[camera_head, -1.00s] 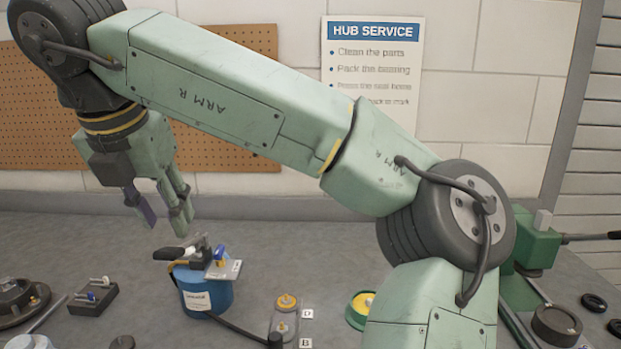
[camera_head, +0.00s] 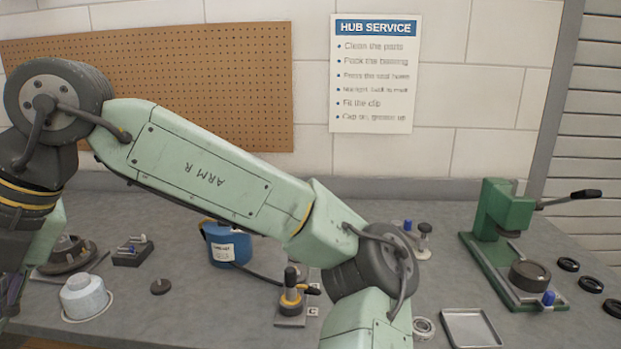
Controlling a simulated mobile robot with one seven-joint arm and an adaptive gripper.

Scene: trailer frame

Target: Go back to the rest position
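My gripper (camera_head: 10,295) hangs at the left edge of the view, at the end of my pale green arm. Most of it is cut off by the frame, so its fingertips and any opening are unclear. I see nothing held in the part that shows. My arm reaches from the lower middle up to the left, across the bench. The gripper is left of the white and pale blue tub (camera_head: 85,297).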

